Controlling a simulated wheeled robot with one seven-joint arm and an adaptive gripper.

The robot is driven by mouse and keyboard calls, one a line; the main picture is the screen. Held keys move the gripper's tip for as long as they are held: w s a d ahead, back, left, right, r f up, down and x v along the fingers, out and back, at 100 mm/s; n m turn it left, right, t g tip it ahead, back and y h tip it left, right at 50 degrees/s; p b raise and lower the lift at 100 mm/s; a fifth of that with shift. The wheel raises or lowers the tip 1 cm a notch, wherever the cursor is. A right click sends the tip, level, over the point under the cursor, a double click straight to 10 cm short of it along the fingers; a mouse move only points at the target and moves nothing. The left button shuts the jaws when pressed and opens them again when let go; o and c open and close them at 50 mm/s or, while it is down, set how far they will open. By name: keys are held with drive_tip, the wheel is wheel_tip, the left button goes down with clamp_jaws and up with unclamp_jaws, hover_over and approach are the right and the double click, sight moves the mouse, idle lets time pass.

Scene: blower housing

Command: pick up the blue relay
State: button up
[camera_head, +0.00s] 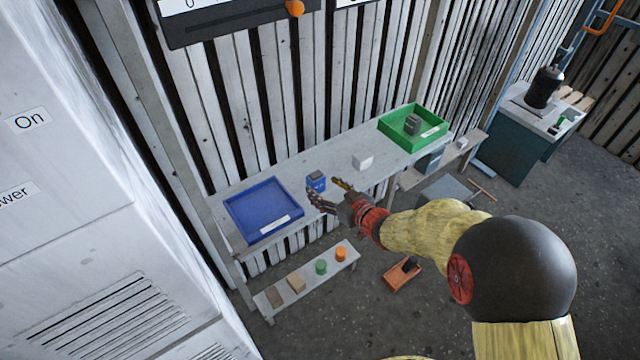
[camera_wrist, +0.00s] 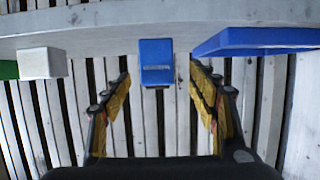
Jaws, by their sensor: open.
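The blue relay (camera_head: 316,182) is a small blue block with a dark grey top. It stands on the grey bench, just right of the blue tray, in the head view. In the wrist view the blue relay (camera_wrist: 157,62) is at the upper middle, centred between the fingers and beyond their tips. My gripper (camera_head: 327,193) is open and empty at the bench's front edge, close to the relay. In the wrist view my gripper (camera_wrist: 157,82) shows its two yellow-padded fingers spread wide apart, one on each side below the relay. I see no contact with the relay.
The blue tray (camera_head: 236,202) is left of the relay. A white block (camera_head: 362,161) stands to its right. A green tray (camera_head: 385,123) holds a grey block (camera_head: 412,124). A low shelf (camera_head: 308,279) with several small parts is below the bench (camera_head: 300,158).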

sight(320, 184)
drive_tip(key=x, duration=0.2)
drive_tip(key=b+x, duration=0.1)
drive_tip(key=x, duration=0.3)
drive_tip(key=shift+w+d+f, duration=0.15)
drive_tip(key=shift+d, duration=0.05)
drive_tip(key=shift+c, duration=1.1)
drive_tip(key=c, duration=1.1)
